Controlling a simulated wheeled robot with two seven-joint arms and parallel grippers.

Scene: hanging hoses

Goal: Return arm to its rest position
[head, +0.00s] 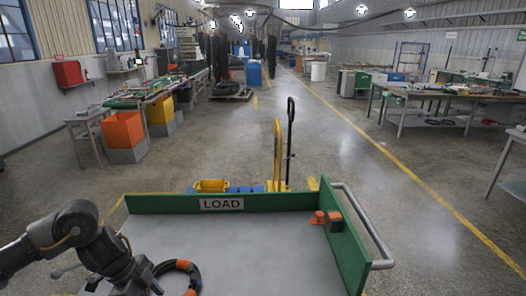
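My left arm comes in from the left, and its gripper (150,279) is low over the left front part of a grey cart top (245,250). A coiled black hose with orange bands (190,271) is right beside this gripper, at the picture's lower edge. The front of the coil is cut off. I cannot tell whether the gripper's fingers are open or shut, or whether they touch the hose. My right arm and gripper are not in view.
The cart has a green back wall with a LOAD sign (222,204), a green right wall (343,250) and a metal handle (378,235). A small orange item (327,218) sits in its far right corner. A yellow-handled trolley (278,155) stands behind. The cart's middle is clear.

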